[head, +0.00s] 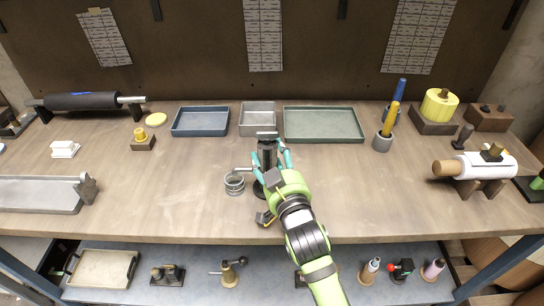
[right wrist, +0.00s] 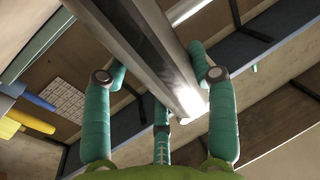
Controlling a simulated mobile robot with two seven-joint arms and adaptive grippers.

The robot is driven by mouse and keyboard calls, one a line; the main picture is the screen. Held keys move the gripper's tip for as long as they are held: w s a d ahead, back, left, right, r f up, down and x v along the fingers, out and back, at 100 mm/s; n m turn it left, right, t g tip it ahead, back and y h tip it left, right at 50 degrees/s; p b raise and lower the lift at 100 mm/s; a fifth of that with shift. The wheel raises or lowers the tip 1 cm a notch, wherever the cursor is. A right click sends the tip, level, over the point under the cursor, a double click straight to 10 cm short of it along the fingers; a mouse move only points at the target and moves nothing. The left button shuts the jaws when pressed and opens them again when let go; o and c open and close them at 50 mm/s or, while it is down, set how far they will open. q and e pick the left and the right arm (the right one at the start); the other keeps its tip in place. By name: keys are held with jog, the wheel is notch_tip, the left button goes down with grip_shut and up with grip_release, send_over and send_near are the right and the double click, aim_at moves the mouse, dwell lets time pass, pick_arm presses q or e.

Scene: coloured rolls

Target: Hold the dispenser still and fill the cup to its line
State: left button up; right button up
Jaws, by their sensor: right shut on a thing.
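The dispenser (head: 266,146) is a dark upright cylinder with a grey top, standing near the middle of the wooden bench. My right gripper (head: 270,156) is shut around its body, with teal fingers on both sides. In the right wrist view the dispenser's grey metallic body (right wrist: 150,50) runs between the fingers (right wrist: 160,110). A small spout points left from the dispenser. The cup (head: 234,183), small, round and clear or grey, stands just left of the dispenser, below the spout's end. Its line and its fill level are too small to tell. My left gripper is not in view.
Behind stand a blue tray (head: 200,121), a grey tray (head: 257,117) and a green tray (head: 323,125).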

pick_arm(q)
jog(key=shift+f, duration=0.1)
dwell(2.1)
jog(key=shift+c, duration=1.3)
